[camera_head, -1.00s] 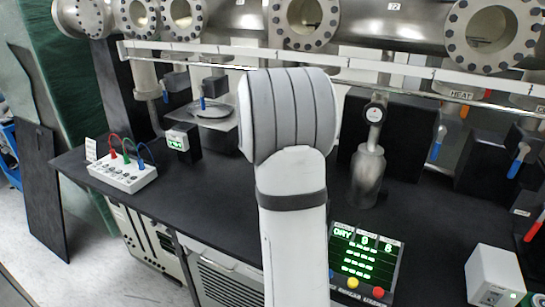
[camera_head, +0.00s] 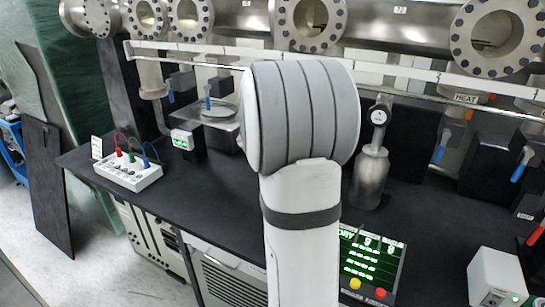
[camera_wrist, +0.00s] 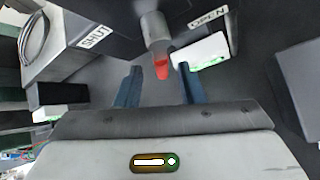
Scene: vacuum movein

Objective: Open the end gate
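In the wrist view, a grey lever with a red tip (camera_wrist: 161,68) hangs from a dark block. A SHUT label (camera_wrist: 95,37) is left of it and an upside-down OPEN label (camera_wrist: 207,18) is right of it. My gripper (camera_wrist: 159,82) is open, its two dark blue fingers apart, one on each side of the red tip in the picture. I see gaps on both sides; depth to the lever is unclear. In the head view, a red handle (camera_head: 536,236) shows at the right edge. My arm hides the gripper there.
A white box (camera_wrist: 203,50) is close by the right finger. In the head view, a black bench (camera_head: 215,200) carries a white box with plugs (camera_head: 128,172), a metal cylinder (camera_head: 370,178) and a display panel (camera_head: 370,262). Blue handles (camera_head: 522,163) hang at right.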

